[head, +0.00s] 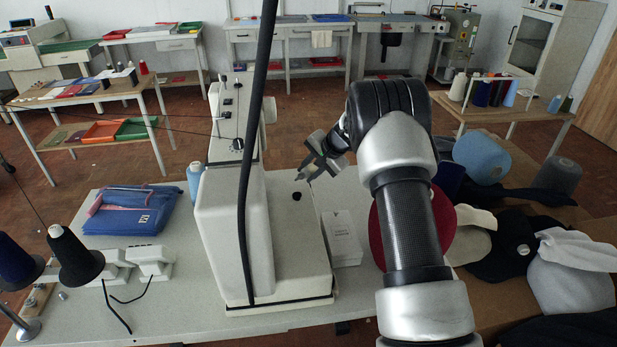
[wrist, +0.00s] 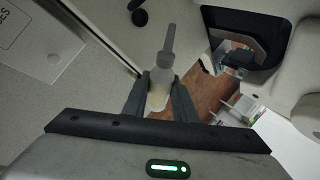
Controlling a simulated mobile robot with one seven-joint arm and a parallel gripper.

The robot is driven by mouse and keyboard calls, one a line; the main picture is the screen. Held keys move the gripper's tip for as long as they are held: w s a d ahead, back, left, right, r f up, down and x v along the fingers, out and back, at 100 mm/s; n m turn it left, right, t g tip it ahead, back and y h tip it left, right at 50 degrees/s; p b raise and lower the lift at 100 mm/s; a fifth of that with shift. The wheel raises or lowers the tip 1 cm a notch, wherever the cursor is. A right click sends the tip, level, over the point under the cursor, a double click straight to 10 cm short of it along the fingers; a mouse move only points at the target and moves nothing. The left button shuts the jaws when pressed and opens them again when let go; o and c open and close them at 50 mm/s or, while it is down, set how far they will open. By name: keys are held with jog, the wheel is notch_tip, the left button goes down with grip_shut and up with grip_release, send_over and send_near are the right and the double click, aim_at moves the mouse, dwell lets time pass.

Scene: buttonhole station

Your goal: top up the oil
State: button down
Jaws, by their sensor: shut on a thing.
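My gripper (wrist: 160,88) is shut on a small translucent oil bottle (wrist: 158,97) with a grey nozzle and pale yellowish liquid low inside. The nozzle points away from the gripper in the wrist view. In the head view my gripper (head: 318,158) is above the far part of the white sewing machine's bed (head: 290,250); the bottle is hard to make out there. A dark round spot (head: 297,196) lies on the machine's top surface, nearer the camera than the gripper. A dark round shape also shows beyond the nozzle in the wrist view (wrist: 139,17). I cannot tell whether it is an opening.
The tall machine head (head: 225,220) stands left of the gripper. A white labelled box (head: 342,238) is right of the bed, beside a dark red disc (head: 378,232). Folded blue cloth (head: 130,212) and thread cones (head: 72,255) are left. Caps and fabric (head: 515,245) crowd the right.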

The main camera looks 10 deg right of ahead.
jog(key=shift+w+d+f+n+t+h+b, duration=0.1)
jog(key=shift+n+t+h+b, duration=0.4)
jog(key=shift+b, duration=2.65)
jog(key=shift+w+n+t+h+b, duration=0.1)
jog(key=shift+t+h+b, duration=0.65)
jog(key=shift+b, duration=2.35)
jog(key=t+b, duration=0.1)
jog(key=b, duration=0.2)
jog(key=t+b, duration=0.1)
jog(key=b, duration=0.1)
jog(key=shift+s+r+n+b, duration=0.2)
jog(key=shift+r+n+b, duration=0.1)
jog(key=shift+r+b, duration=0.1)
jog(key=shift+s+r+t+h+b, duration=0.1)
jog(key=shift+r+t+h+b, duration=0.25)
jog(key=shift+b, duration=0.85)
jog(key=shift+r+n+t+p, duration=0.15)
jog(key=shift+n+t+p, duration=0.15)
jog(key=shift+r, duration=0.2)
jog(key=shift+a, duration=0.2)
